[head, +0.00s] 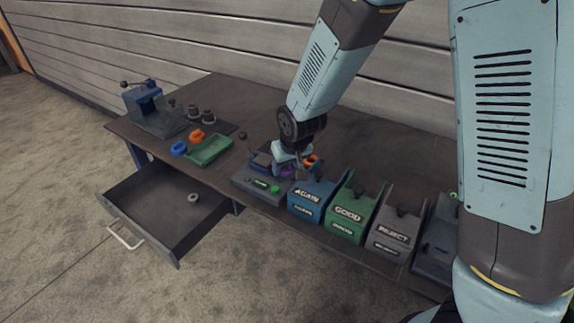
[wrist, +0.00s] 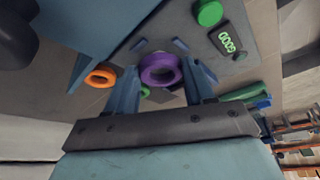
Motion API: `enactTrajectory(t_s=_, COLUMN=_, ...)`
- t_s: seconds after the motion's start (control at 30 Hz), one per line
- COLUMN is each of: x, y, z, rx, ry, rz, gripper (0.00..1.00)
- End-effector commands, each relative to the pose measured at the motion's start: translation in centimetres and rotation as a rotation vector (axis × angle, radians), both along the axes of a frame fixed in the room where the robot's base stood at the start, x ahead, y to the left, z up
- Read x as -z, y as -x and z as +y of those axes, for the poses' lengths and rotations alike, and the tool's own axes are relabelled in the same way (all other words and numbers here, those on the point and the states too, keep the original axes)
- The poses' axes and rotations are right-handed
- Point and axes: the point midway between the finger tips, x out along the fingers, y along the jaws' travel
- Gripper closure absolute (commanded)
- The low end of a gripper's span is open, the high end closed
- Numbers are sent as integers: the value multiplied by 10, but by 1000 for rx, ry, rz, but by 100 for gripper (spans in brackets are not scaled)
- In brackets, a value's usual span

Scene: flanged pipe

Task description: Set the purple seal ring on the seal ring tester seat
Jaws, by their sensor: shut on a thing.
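The purple seal ring (wrist: 160,70) is between the two fingers of my gripper (wrist: 165,82) in the wrist view, and my gripper is shut on it. In the head view, the ring (head: 288,172) is a small purple patch under my gripper (head: 288,165), partly hidden by it. The grey tester (head: 250,187) has a green button and a lit green display. In the wrist view, the tester plate (wrist: 205,58) lies behind the ring, with small blue blocks beside it.
Blue AGAIN (head: 308,200), green GOOD (head: 346,215) and grey REJECT (head: 392,230) bins stand right of the tester. An orange ring (wrist: 100,76) lies nearby. A green tray (head: 208,150) and blue press (head: 145,103) are at left. An open drawer (head: 150,205) juts from the table front.

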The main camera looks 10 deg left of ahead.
Motion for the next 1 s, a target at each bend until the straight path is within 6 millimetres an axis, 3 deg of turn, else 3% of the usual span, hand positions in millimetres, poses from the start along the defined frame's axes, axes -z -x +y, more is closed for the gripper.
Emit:
enactTrajectory(t_s=0.83, x=9, y=0, z=-1, rx=1, ry=0, rz=1, gripper=76)
enactTrajectory(t_s=0.87, x=9, y=0, z=-1, rx=1, ry=0, rz=1, gripper=46)
enactTrajectory(t_s=1.0, x=9, y=0, z=0, rx=0, ry=1, rz=2, gripper=33)
